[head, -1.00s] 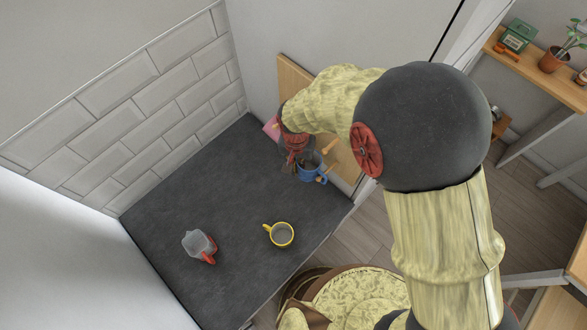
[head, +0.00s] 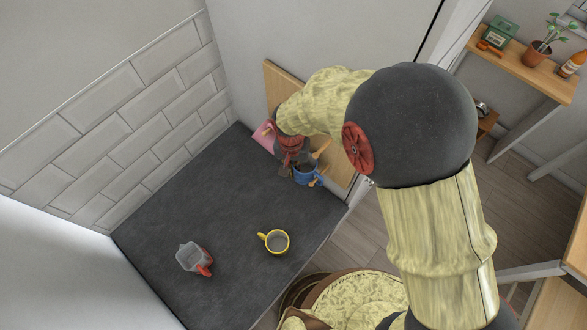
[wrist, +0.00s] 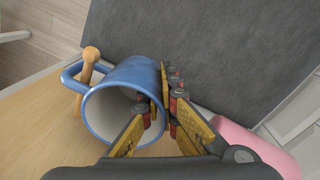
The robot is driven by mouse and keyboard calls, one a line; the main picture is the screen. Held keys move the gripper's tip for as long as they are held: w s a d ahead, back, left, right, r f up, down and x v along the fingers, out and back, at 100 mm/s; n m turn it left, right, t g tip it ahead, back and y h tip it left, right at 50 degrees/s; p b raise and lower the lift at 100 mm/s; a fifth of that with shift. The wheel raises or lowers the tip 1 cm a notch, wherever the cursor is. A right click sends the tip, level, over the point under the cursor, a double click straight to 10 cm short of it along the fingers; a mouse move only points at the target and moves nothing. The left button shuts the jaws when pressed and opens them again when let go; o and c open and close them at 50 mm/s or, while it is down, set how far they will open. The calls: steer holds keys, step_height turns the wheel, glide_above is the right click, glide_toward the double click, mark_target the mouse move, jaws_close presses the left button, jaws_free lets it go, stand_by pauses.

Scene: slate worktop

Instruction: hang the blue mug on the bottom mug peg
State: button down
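The blue mug (head: 305,174) is by the wooden peg board (head: 278,88) at the worktop's back right edge; in the wrist view the mug (wrist: 128,78) lies tilted, its mouth toward the camera. My gripper (wrist: 162,108) is shut on the mug's wall, one finger inside the mouth and one outside; in the head view the gripper (head: 290,168) is partly hidden by the mug and arm. A wooden peg (wrist: 86,75) crosses the mug's handle and appears to pass through its loop. Another peg (head: 322,148) shows above the mug.
A pink mug (head: 263,136) is at the board left of my gripper, close beside the fingers in the wrist view (wrist: 255,148). A yellow mug (head: 277,242) and a clear cup with a red handle (head: 194,258) stand on the slate worktop (head: 215,195). The worktop's middle is clear.

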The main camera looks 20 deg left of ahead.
steer(key=c, duration=2)
jaws_free()
steer(key=shift+o, duration=0.2)
step_height(320, 180, up, 6)
steer(key=s+p, duration=0.3)
steer(key=shift+a, duration=0.4)
